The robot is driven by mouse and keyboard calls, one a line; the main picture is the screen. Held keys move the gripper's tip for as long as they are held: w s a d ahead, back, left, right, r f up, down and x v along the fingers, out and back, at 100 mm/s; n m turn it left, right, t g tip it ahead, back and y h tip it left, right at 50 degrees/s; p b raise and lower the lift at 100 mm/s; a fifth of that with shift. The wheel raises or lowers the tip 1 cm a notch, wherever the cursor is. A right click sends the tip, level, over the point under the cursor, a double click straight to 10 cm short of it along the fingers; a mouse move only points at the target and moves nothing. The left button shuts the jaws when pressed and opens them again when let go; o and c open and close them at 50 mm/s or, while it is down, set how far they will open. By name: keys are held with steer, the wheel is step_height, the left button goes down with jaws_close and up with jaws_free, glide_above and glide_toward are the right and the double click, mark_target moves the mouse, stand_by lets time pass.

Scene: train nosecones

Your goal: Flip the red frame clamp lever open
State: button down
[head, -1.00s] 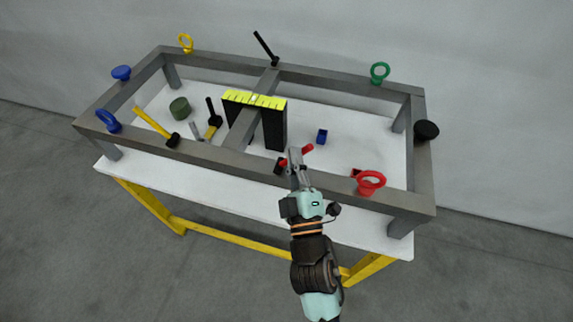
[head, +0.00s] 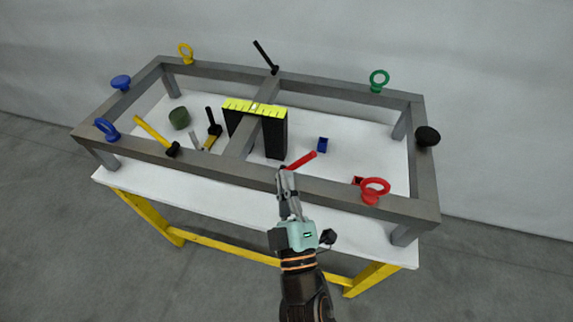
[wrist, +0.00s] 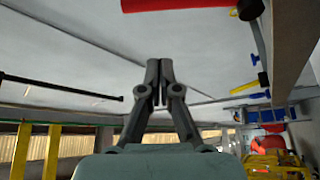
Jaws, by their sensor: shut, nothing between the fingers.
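The red clamp lever (head: 302,160) is at the front rail of the grey frame (head: 215,155). It points up and right from the rail, over the white tabletop. In the wrist view a red bar (wrist: 175,4), likely this lever, crosses the top edge, above and apart from the fingertips. My gripper (head: 282,174) is at the front rail, beside the lever's lower left end. Its fingers (wrist: 159,66) are shut together and empty. The clamp's base is hidden behind my fingertips in the head view, so I cannot tell whether they touch it.
A black lever (head: 266,57) stands at the back rail and a yellow one (head: 152,131) at the front left. A red ring knob (head: 374,191) stands right of my gripper. A yellow-topped black block (head: 276,135) sits at the crossbar.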

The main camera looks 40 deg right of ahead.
steer(key=b+v, duration=0.1)
steer(key=v, duration=0.4)
steer(key=shift+r, duration=0.1)
stand_by(0.4)
steer(key=w+a+f+m+g+y+p, duration=0.1)
steer(key=w+a+m+g+y+p, duration=0.15)
steer(key=a+y, duration=0.55)
steer(key=w+a+f+m+g+y+p, duration=0.1)
steer(key=w+a+m+g+y, duration=0.3)
steer(key=a, duration=0.8)
step_height(320, 180, up, 37)
steer(key=n+t+p, duration=0.2)
steer(key=p, duration=3.5)
steer(key=shift+s+d+y, duration=0.3)
steer(key=shift+s+d, duration=0.1)
